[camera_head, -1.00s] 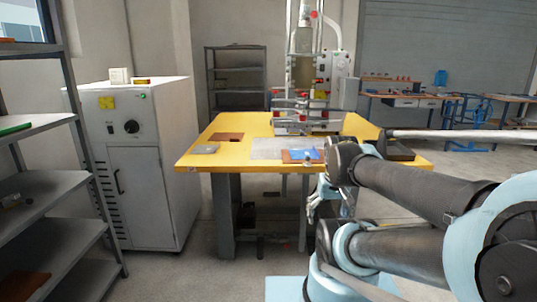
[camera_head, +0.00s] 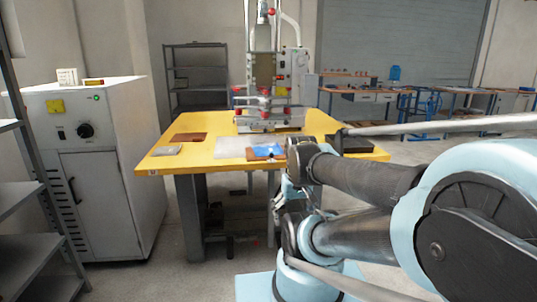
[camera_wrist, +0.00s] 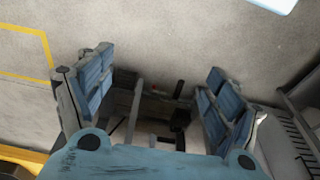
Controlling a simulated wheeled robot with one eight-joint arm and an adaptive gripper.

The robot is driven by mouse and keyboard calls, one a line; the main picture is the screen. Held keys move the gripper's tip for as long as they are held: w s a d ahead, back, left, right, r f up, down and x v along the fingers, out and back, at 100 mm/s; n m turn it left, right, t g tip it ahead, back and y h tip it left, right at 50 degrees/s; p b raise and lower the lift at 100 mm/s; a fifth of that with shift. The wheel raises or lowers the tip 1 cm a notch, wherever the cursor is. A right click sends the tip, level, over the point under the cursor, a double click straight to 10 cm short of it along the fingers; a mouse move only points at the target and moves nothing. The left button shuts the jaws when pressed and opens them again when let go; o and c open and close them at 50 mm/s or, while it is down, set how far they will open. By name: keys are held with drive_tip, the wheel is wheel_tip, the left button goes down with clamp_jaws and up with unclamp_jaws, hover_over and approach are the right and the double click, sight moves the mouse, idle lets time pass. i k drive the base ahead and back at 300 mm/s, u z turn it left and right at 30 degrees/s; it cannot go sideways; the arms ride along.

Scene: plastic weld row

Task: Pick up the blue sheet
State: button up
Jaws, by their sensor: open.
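The blue sheet (camera_head: 265,152) lies on the yellow table (camera_head: 160,167), near its front edge. It rests on or against a brown sheet, beside a pale grey plate (camera_head: 231,147). My arm comes in from the right of the head view and partly covers the table's front right. My gripper (camera_head: 300,192) is below and in front of the table edge, apart from the blue sheet. In the wrist view my gripper (camera_wrist: 155,108) has its two blue-padded fingers spread wide with nothing between them. The blue sheet is not recognisable in the wrist view.
A welding press (camera_head: 268,100) stands at the table's back. A brown sheet (camera_head: 189,137) and a small grey block (camera_head: 166,151) lie on the left. A dark tray (camera_head: 350,145) is at the right. A white cabinet (camera_head: 100,180) stands left, with floor between it and the table.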

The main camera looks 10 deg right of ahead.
sight(260, 151)
drive_tip(key=k, duration=0.65)
drive_tip(key=z, duration=0.3)
drive_tip(key=i, duration=1.45)
drive_tip(key=z, duration=0.25)
